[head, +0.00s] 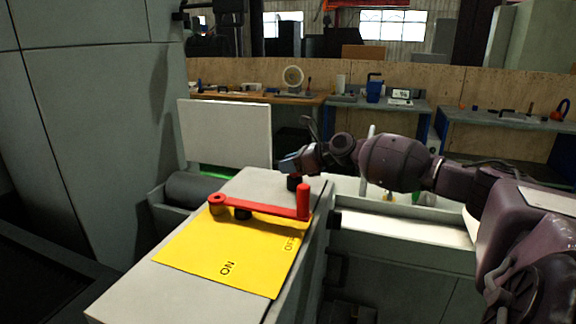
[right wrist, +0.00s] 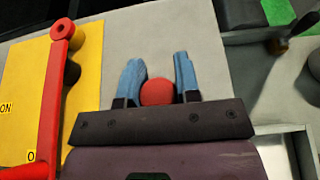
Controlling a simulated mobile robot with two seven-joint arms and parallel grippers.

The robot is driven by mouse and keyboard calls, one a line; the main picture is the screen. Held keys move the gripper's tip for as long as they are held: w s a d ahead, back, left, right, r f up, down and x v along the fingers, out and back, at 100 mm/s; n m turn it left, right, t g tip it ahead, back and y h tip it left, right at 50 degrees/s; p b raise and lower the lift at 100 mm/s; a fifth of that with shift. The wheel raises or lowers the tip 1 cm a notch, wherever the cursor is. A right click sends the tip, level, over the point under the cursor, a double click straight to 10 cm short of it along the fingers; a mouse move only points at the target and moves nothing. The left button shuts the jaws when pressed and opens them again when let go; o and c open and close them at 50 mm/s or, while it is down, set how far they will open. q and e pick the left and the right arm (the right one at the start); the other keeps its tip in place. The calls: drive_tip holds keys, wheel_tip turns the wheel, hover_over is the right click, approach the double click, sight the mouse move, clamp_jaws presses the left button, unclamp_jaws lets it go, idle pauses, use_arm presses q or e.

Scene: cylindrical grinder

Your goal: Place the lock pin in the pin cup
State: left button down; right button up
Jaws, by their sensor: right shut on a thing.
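The lock pin shows as a round red head (right wrist: 157,92) between the two blue fingers of my right gripper (right wrist: 158,80) in the right wrist view. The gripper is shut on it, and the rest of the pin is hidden. In the head view my right gripper (head: 291,159) is above the far part of the grey top, beyond the red lever. A short black cylinder (head: 294,182) stands just below it; I cannot tell whether this is the pin cup. My left gripper is not in view.
A red lever (head: 262,207) with an upright handle lies over a yellow plate (head: 225,250) on the grey housing (head: 140,290). A pale upright panel (head: 228,133) stands behind. Grey top beside the plate is bare.

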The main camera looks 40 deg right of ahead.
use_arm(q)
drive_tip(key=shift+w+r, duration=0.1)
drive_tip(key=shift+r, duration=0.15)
use_arm(e)
drive_tip(key=shift+r, duration=0.15)
drive_tip(key=o, duration=1)
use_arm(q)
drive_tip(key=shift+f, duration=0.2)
use_arm(e)
drive_tip(key=shift+s+d+r, duration=0.1)
drive_tip(key=shift+s, duration=0.1)
use_arm(q)
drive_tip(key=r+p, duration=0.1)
drive_tip(key=p, duration=0.1)
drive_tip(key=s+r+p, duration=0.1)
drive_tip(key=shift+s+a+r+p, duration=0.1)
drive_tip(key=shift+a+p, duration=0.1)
drive_tip(key=shift+p, duration=0.2)
use_arm(e)
drive_tip(key=v, duration=1.1)
drive_tip(key=shift+s+d, duration=0.15)
drive_tip(key=shift+s, duration=0.05)
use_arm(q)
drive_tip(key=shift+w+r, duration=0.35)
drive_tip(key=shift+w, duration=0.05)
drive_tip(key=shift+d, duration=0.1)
